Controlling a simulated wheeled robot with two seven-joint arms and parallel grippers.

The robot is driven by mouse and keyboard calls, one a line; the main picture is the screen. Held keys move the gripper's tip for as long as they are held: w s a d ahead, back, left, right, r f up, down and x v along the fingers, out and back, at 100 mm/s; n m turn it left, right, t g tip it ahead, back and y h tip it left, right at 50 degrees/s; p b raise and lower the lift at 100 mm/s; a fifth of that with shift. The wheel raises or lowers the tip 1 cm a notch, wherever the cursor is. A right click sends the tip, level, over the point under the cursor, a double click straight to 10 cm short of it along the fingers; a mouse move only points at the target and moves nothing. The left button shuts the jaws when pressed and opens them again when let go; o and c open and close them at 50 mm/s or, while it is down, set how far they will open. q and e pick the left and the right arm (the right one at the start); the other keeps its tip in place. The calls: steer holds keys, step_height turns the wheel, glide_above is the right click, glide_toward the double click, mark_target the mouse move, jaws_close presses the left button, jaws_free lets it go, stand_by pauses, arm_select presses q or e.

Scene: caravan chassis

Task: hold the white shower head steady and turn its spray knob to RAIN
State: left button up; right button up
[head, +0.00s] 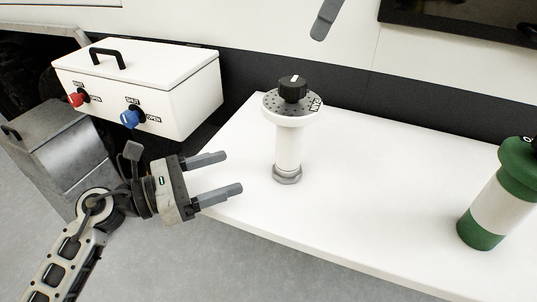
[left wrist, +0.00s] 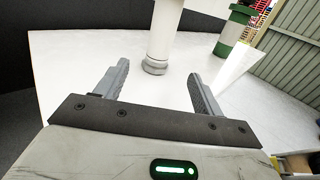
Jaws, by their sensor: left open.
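The white shower head (head: 289,145) stands upright on the white table, on a grey metal collar. Its grey perforated face points up, and a black spray knob (head: 292,88) with a white mark sits on top. A label shows at the face's right rim, too small to read surely. My left gripper (head: 232,172) is open and empty, to the left of the shower head, with its fingers pointing toward it but apart from it. In the left wrist view the shower head's lower handle (left wrist: 161,35) stands beyond and between the open fingers; its top is out of frame. My right gripper is not in view.
The white table (head: 385,200) is clear around the shower head. A green and white cylinder (head: 497,205) stands at the right. A white box (head: 150,80) with red and blue knobs is at the left, near a grey metal case (head: 55,140).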

mark_target(297, 150)
arm_select(q)
steer(key=x, duration=1.5)
steer(key=shift+w+d, duration=0.15)
steer(key=shift+d, duration=0.15)
steer(key=c, duration=1.1)
steer(key=shift+c, duration=0.2)
